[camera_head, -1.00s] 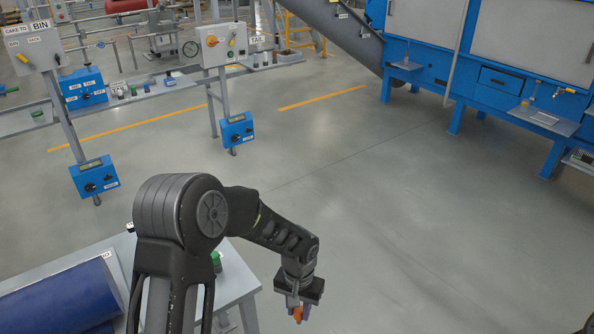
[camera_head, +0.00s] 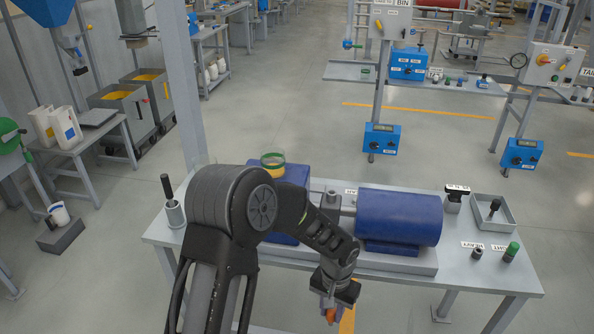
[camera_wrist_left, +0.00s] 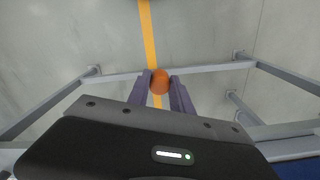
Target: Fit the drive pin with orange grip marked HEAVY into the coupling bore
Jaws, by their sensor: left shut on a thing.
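My left gripper (camera_head: 334,300) is shut on the drive pin with orange grip (camera_head: 331,315), in front of the bench's front edge. In the left wrist view the orange grip (camera_wrist_left: 160,80) sits between the two fingers; the rest of the pin is hidden. The bench (camera_head: 450,270) carries a blue motor-like cylinder (camera_head: 400,217) and a blue housing (camera_head: 292,178) at its left. A grey shaft part (camera_head: 348,205) shows between them. The coupling bore cannot be made out; my arm covers part of that area. My right gripper is out of view.
At the bench's right, a green-topped pin (camera_head: 511,251) stands beside a small holder (camera_head: 477,253) near the HEAVY label. A tray (camera_head: 512,218) holds a black-handled piece. A cup with a black handle (camera_head: 174,210) stands at the left end.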

